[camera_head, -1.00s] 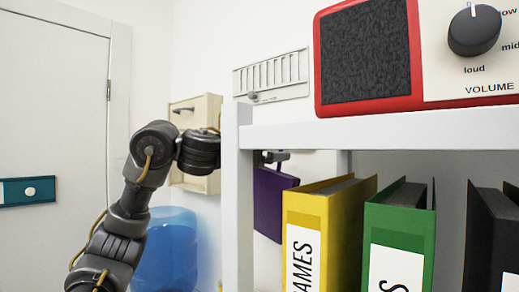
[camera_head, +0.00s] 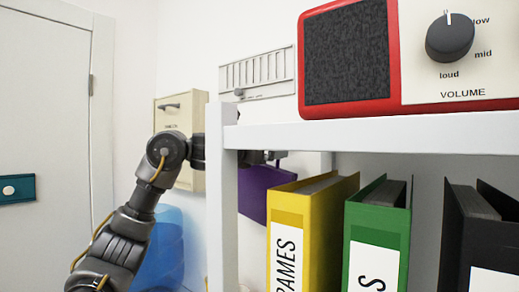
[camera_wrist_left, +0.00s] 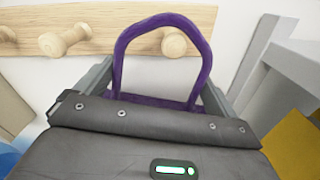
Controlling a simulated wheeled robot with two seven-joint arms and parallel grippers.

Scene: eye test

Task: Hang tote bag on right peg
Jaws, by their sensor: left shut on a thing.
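The purple tote bag (camera_head: 258,188) shows in the head view behind the white shelf post, partly hidden by the yellow binder. In the left wrist view its purple handle (camera_wrist_left: 120,62) stands up as an arch, with the bag's top edge low between my fingers. My left gripper (camera_wrist_left: 153,98) is shut on the bag; in the head view it is mostly hidden. A wooden rail (camera_wrist_left: 115,25) carries round pegs. The right peg (camera_wrist_left: 174,43) shows inside the handle's arch; I cannot tell whether it passes through. The middle peg (camera_wrist_left: 62,40) is left of the handle. My right gripper is not in view.
A white shelf (camera_head: 390,133) stands close to my left arm, with a red radio (camera_head: 345,55) on top. Yellow (camera_head: 325,215), green (camera_head: 378,220) and black binders (camera_head: 490,230) stand beneath. A blue container (camera_head: 160,250) is lower left.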

